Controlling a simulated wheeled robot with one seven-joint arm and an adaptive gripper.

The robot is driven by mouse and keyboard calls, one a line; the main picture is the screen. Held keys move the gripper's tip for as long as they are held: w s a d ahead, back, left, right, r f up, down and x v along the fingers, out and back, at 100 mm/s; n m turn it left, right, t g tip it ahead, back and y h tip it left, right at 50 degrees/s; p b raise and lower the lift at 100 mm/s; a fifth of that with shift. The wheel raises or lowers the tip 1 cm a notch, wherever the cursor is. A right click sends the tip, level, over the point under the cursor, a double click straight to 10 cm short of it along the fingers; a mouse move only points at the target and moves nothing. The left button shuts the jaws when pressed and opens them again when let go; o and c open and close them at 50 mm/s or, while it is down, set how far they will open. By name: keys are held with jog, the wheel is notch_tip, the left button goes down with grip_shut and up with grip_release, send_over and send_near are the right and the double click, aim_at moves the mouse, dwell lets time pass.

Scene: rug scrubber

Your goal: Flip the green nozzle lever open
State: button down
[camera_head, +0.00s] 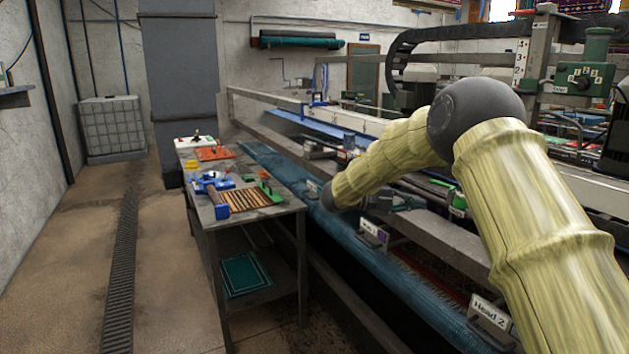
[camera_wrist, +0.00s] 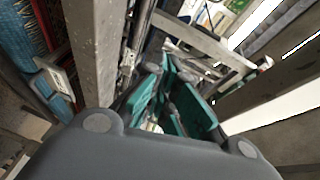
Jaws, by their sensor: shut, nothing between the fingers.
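My gripper (camera_wrist: 168,68) shows in the wrist view as teal and dark fingers whose tips come together, with nothing seen between them. The tips point toward a grey metal beam and small machine parts. I cannot clearly make out a green nozzle lever. My gripper is not clear in the head view, where my arm bends down to the left over the machine.
A grey metal beam (camera_wrist: 92,50) stands close left of my fingers. A blue roller (camera_head: 385,275) runs along the machine's front, with a "Head 2" plate (camera_head: 490,314). A tool table (camera_head: 240,213) stands left, holding a green-handled tool (camera_head: 270,191). The floor further left is clear.

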notch_tip(320, 180, down, 24)
jog(key=s+d+n+t+y, duration=0.1)
jog(key=s+n+t+y, duration=0.25)
jog(key=n+t, duration=0.75)
jog(key=s+a+f+n+g+y, duration=0.1)
jog(key=s+f+n+g+y, duration=0.15)
jog(key=s+f+n, duration=0.55)
jog(key=s+a+f+n+g+y, duration=0.1)
jog(key=s+f+n+y, duration=0.35)
jog(key=f, duration=0.65)
jog(key=s+a+f+n+g+y, duration=0.1)
jog(key=s+f+n, duration=0.1)
jog(key=s+f, duration=0.35)
jog(key=s+a+f+n+g+y, duration=0.1)
jog(key=s+f+g+y, duration=0.1)
jog(key=s, duration=0.7)
jog(key=s+f+n+g+y, duration=0.1)
jog(key=s+f+n, duration=0.15)
jog(key=s, duration=0.45)
jog(key=s+a+f+n+g+y, duration=0.1)
jog(key=s+g, duration=0.4)
jog(key=s, duration=1.7)
jog(key=a+n+y, duration=0.1)
jog(key=n, duration=0.1)
jog(key=shift+s+f+n, duration=0.25)
jog(key=shift+s+n, duration=0.05)
jog(key=shift+s, duration=0.05)
